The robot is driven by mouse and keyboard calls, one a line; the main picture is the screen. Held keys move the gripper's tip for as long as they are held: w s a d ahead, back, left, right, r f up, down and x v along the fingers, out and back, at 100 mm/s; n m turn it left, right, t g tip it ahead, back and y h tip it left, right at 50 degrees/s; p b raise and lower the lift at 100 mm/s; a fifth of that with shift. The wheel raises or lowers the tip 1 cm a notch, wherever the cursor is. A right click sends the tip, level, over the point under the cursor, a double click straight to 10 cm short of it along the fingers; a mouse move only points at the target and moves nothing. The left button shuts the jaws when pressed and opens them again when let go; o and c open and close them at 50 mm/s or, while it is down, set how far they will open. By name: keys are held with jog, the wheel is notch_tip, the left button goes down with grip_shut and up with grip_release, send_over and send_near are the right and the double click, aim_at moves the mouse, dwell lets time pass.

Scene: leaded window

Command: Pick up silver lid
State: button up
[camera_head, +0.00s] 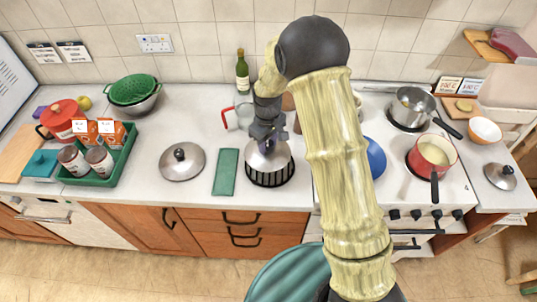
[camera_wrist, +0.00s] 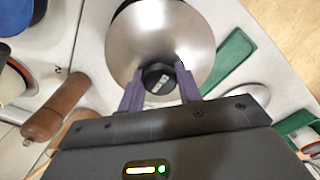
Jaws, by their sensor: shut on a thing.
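A round silver lid (camera_head: 268,155) with a black knob is under my gripper (camera_head: 268,134) in the head view, at or just above a black ribbed round holder (camera_head: 270,178). I cannot tell whether they touch. In the wrist view the same lid (camera_wrist: 165,30) fills the top middle, and my gripper (camera_wrist: 160,88) is shut on its black knob, one purple finger on each side. Two other silver lids lie on the counter: one (camera_head: 182,163) to the left and a smaller one (camera_head: 500,177) at the far right.
A white mug with a red handle (camera_head: 236,118) and a bottle (camera_head: 242,75) stand behind. A green tray (camera_head: 120,160) with cans and boxes is left.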

notch_tip(320, 180, up, 2)
jog(key=shift+r, duration=0.1)
jog(key=shift+w, duration=0.1)
dwell(0.6)
